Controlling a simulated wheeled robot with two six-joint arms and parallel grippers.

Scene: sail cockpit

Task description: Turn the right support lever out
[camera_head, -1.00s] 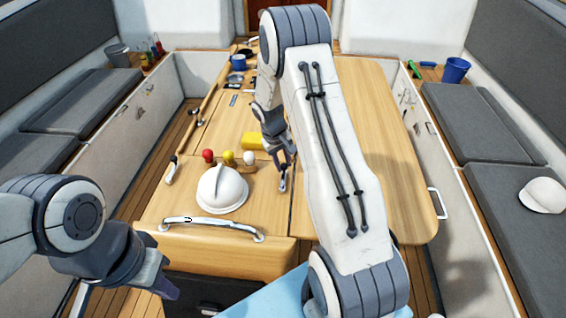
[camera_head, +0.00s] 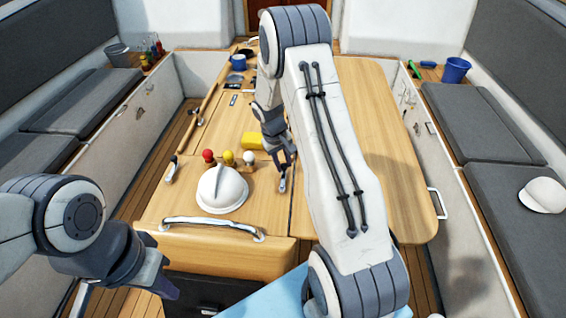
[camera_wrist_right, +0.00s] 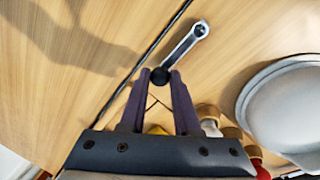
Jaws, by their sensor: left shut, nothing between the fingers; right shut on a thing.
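The right support lever is a short silver lever with a black knob (camera_wrist_right: 160,76); its metal arm (camera_wrist_right: 187,42) lies flat on the wooden table next to the seam in the right wrist view. The lever also shows in the head view (camera_head: 283,184). My right gripper (camera_head: 284,162) is shut on the knob, with its two fingers (camera_wrist_right: 159,88) on either side of it. My left gripper (camera_head: 172,292) is shut and empty, low at the left in front of the table. Another lever (camera_head: 171,170) sits at the table's left side.
A white cap (camera_head: 222,190), red, yellow and white knobbed pieces, and a yellow block (camera_head: 252,141) stand left of my right gripper. A handrail (camera_head: 212,222) runs along the front edge. The right table leaf (camera_head: 400,170) is bare. Grey benches flank both sides.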

